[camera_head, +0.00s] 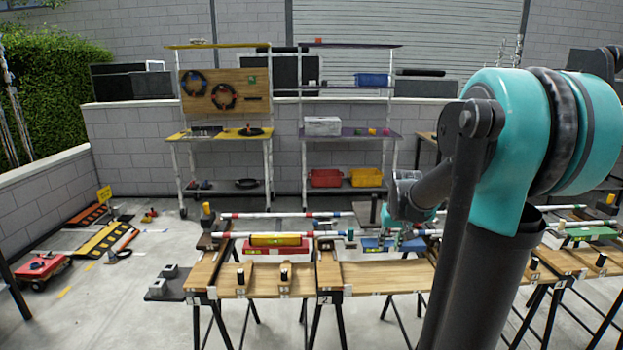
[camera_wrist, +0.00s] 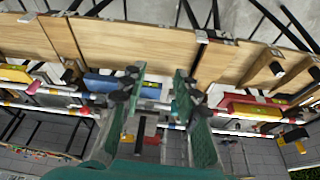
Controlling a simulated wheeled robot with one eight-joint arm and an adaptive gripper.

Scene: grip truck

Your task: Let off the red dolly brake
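A red low body with a yellow bar on top, possibly the red dolly (camera_head: 277,251), sits at the workbench rails in the head view. It also shows right of my fingers in the wrist view (camera_wrist: 240,103). A red wheeled cart (camera_head: 42,266) stands on the floor at far left. I cannot make out a brake lever on either. My gripper (camera_head: 396,240) is over the bench near a blue body (camera_head: 377,245), right of the red one. In the wrist view my gripper (camera_wrist: 158,90) is open, with two spread fingers and nothing held between them.
Striped rails (camera_head: 290,235) run along the wooden workbench (camera_head: 380,275). A green body (camera_head: 590,234) lies farther right. Shelves (camera_head: 350,135) with red and yellow bins stand behind.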

